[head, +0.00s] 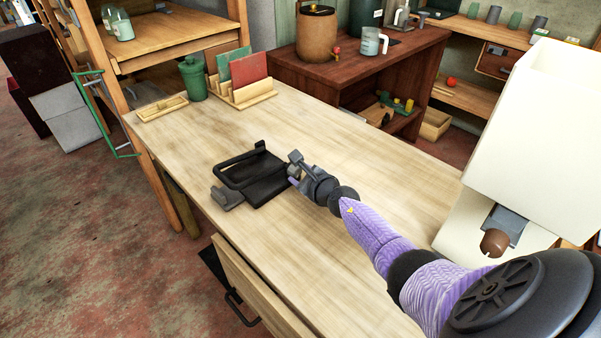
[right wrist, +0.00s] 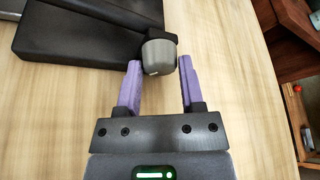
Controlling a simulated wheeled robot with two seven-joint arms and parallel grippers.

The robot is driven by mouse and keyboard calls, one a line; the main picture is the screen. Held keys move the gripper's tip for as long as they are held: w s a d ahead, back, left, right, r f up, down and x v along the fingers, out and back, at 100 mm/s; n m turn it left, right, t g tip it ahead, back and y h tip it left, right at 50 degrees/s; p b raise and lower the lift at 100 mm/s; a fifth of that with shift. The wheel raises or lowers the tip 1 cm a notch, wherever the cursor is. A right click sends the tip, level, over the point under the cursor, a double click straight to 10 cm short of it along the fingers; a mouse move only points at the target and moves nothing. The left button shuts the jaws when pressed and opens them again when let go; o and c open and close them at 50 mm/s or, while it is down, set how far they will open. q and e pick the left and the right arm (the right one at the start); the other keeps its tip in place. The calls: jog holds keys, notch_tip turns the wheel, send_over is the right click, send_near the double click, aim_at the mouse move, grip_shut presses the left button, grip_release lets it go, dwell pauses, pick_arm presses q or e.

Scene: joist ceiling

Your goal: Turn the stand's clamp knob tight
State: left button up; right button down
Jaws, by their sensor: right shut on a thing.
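The black stand (head: 268,190) lies on the pale wooden table, with a raised frame bar at its back and a grey block at its left. Its clamp knob (right wrist: 158,58) is a grey rounded cap with a short white mark, on the stand's black edge in the right wrist view. My right gripper (head: 296,171) reaches the stand's right side. In the head view the gripper hides the knob. My left gripper is not in view.
A green canister (head: 193,79), a wooden rack (head: 247,97) with green and red boards and a small wooden tray (head: 162,108) stand at the table's far left. A large white box-like object (head: 540,110) is at the right. The table (head: 330,120) is clear behind the stand.

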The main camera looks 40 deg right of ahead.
jog(key=shift+d+m+y, duration=0.1)
jog(key=shift+m+y, duration=0.7)
jog(key=shift+m, duration=0.2)
jog(key=shift+c, duration=2.4)
grip_release()
